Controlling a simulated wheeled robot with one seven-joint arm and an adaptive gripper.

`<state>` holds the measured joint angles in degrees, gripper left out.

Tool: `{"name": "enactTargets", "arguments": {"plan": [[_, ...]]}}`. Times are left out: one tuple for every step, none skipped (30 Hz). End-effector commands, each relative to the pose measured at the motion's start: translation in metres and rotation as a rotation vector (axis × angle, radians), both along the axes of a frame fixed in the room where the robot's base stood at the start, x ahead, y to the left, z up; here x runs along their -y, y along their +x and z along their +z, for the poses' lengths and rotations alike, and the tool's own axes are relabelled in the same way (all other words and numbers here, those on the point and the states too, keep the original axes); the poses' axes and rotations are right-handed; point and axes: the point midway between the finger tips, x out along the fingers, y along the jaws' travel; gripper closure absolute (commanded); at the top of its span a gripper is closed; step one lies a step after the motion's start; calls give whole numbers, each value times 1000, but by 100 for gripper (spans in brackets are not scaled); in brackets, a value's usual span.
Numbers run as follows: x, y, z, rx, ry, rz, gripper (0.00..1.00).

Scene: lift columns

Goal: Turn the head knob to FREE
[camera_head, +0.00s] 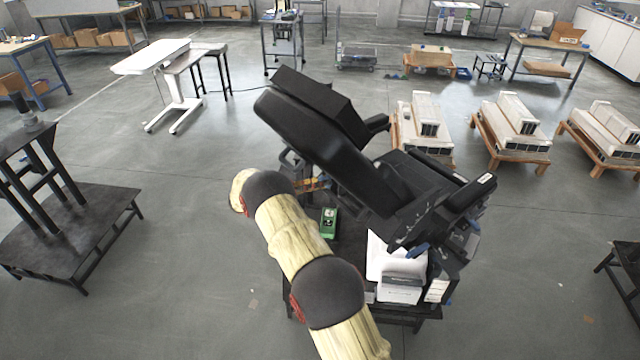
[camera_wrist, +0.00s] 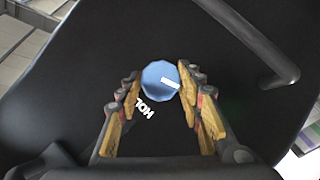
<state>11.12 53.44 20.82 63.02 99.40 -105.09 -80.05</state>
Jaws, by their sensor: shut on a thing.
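The head knob (camera_wrist: 158,77) is a light blue, many-sided disc on a black panel (camera_wrist: 90,60) in the wrist view. Its white pointer mark lies right of its centre and points right and slightly down. White letters reading "HOL" (camera_wrist: 145,108) stand below and left of the knob; the rest of that word is hidden. No FREE label shows. My gripper (camera_wrist: 161,82) has its yellow-padded fingers on either side of the knob, shut on it. In the head view a black reclined chair (camera_head: 310,135) stands ahead, and the knob cannot be made out there.
A dark bent bar (camera_wrist: 262,50) rises at the right of the wrist view. In the head view, a green device (camera_head: 328,222) and a white box (camera_head: 400,285) sit beside the chair. A black platform (camera_head: 70,235) is at left; pallets with white units (camera_head: 510,130) stand right.

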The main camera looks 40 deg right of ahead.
Motion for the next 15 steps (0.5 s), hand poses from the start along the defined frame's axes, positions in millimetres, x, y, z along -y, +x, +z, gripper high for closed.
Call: {"name": "enactTargets", "arguments": {"plan": [[1, 2, 1, -6, -1, -4, 88], [1, 2, 1, -12, 0, -8, 88], [1, 2, 1, -19, 1, -13, 88], [1, 2, 1, -22, 0, -17, 88], [1, 2, 2, -25, 1, -18, 88], [1, 2, 2, -28, 1, -22, 88], [1, 2, 2, -30, 1, -23, 88], [1, 2, 2, -32, 1, -24, 88], [1, 2, 2, -34, 1, -25, 88], [1, 2, 2, -34, 1, -25, 88], [1, 2, 2, -35, 1, -26, 88], [1, 2, 2, -35, 1, -26, 88], [1, 2, 2, -35, 1, -26, 88], [1, 2, 2, -34, 1, -25, 88], [1, 2, 2, -34, 1, -25, 88]]}}
